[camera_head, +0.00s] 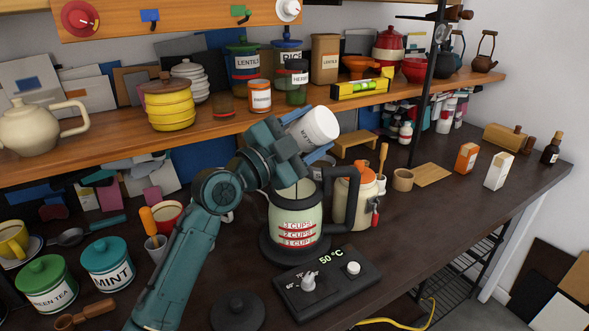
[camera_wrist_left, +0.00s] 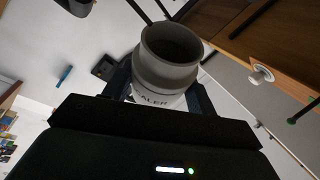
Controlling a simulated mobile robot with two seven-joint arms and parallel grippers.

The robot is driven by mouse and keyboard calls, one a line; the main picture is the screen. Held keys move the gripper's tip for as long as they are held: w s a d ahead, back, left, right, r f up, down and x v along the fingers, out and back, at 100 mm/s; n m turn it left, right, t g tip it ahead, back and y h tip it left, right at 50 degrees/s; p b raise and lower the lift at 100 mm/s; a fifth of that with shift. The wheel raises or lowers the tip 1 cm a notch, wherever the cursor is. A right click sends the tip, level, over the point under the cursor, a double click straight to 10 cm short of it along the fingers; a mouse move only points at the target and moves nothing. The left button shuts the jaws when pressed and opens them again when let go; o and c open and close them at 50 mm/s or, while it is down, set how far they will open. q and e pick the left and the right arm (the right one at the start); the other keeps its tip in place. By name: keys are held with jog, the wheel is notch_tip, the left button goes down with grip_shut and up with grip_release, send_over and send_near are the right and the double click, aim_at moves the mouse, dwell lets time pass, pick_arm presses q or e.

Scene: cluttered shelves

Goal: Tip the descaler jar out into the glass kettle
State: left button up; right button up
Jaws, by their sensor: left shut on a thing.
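The descaler jar (camera_head: 313,128) is a white jar with dark lettering, and my left gripper (camera_head: 303,147) is shut on it. It is held tilted, above the kettle and slightly to the right of its middle. In the left wrist view the jar (camera_wrist_left: 166,70) shows its open, dark mouth and label letters ending in "ALER"; its contents cannot be made out. The glass kettle (camera_head: 297,216), with red cup markings and a black handle, stands upright on a dark round base. My gripper and arm partly hide its top. My right gripper is not in view.
A black control panel (camera_head: 326,283) reading 50 °C lies in front of the kettle, and a dark round lid (camera_head: 238,312) lies left of it. A cream dispenser with a red tap (camera_head: 357,198) stands close right. The loaded shelf (camera_head: 230,120) runs behind. The counter's right has free room.

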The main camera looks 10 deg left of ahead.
pick_arm(q)
jog(key=shift+a+r+n, duration=0.1)
jog(key=shift+a+n, duration=0.05)
jog(key=shift+n, duration=0.35)
dwell(1.2)
